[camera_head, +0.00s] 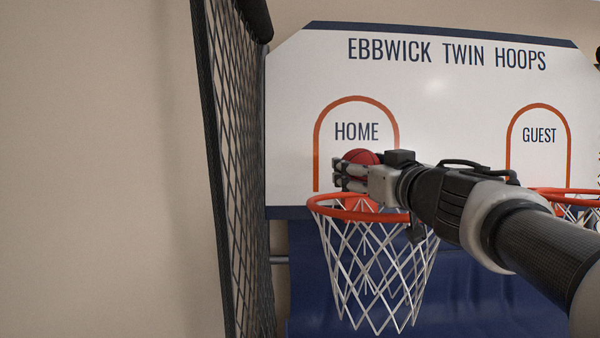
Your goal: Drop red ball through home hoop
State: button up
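The red ball (362,156) is at my gripper (346,175), just above the home hoop (345,212). The grey fingers reach across the ball's near side and hide its middle. Its top shows above them, and a red patch below them inside the rim looks like its lower part. My gripper appears shut on the ball. The arm comes in from the right, with the wrist above the hoop's right side. The hoop has an orange-red rim and a white net (375,275), which hangs empty. The word HOME is on the backboard (430,110) behind.
A black mesh side panel (225,170) stands close on the left of the home hoop. The guest hoop (570,192) is at the right edge, partly hidden by my arm. Blue fabric (470,315) hangs below the backboard.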

jog(key=o, duration=1.1)
jog(key=shift+o, duration=0.2)
jog(key=v, duration=0.7)
jog(key=shift+s+f, duration=0.1)
jog(key=shift+s, duration=0.15)
dwell(0.5)
